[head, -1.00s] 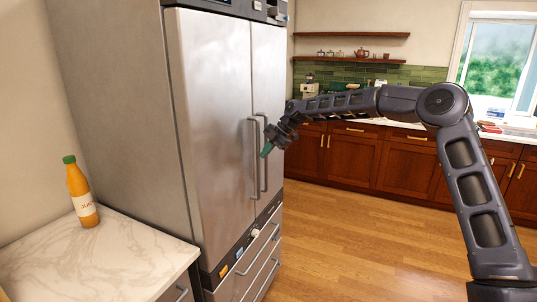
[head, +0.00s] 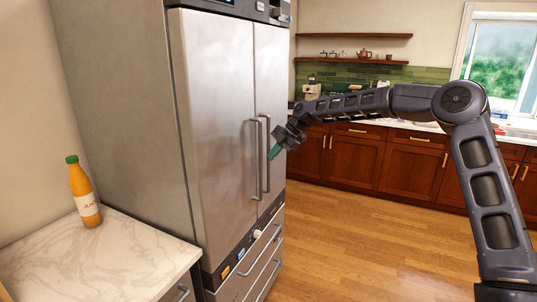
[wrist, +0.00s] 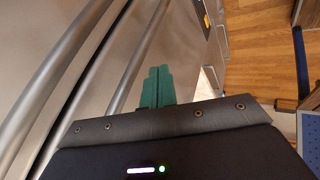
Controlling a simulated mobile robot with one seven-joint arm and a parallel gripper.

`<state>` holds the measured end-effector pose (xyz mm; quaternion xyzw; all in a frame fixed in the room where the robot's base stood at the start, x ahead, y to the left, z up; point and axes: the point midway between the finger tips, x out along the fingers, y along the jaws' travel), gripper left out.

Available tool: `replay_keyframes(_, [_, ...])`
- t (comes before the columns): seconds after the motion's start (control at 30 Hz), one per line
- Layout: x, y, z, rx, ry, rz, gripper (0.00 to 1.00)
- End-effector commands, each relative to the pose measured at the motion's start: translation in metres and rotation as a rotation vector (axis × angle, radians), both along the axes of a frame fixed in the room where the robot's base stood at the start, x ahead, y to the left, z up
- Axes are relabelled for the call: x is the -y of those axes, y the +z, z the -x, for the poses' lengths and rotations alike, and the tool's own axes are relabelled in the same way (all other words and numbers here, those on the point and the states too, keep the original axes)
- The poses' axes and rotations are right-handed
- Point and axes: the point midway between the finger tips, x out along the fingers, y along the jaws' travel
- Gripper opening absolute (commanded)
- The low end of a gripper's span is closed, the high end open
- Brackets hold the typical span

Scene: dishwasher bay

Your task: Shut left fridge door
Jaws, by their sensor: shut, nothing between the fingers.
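The left fridge door (head: 218,120) is a tall steel panel and looks flush with the right fridge door (head: 270,85). Its long vertical handle (head: 255,165) runs beside the right door's handle (head: 267,155). My gripper (head: 273,152) has green fingertips and is just to the right of the handles, in front of the right door. In the wrist view the fingers (wrist: 157,87) are together with nothing between them, beside a handle bar (wrist: 140,60). I cannot tell whether they touch it.
A marble counter (head: 130,255) with an orange juice bottle (head: 83,195) stands at the left. Steel drawers (head: 250,265) sit below the doors. Wooden floor (head: 370,235) is clear in front of brown cabinets (head: 350,160). Shelves (head: 350,61) hang at the back.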

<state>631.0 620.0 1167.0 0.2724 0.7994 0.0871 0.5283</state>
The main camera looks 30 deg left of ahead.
Motion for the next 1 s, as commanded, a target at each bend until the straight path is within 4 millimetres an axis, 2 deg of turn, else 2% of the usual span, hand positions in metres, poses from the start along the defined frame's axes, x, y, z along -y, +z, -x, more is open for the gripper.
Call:
replay_keyframes(0.07, [0.014, -0.001, 0.001, 0.000, -0.001, 0.004, 0.00])
replay_keyframes(0.3, [0.040, 0.039, -0.014, 0.002, -0.001, 0.004, 0.00])
replay_keyframes(0.5, [0.057, 0.064, -0.023, 0.001, 0.000, 0.005, 0.00])
replay_keyframes(0.7, [0.065, 0.076, -0.026, 0.000, 0.001, 0.006, 0.00])
replay_keyframes(0.9, [0.068, 0.078, -0.026, 0.001, -0.005, 0.012, 0.00])
replay_keyframes(1.0, [0.077, 0.079, -0.024, 0.003, -0.038, 0.041, 0.00])
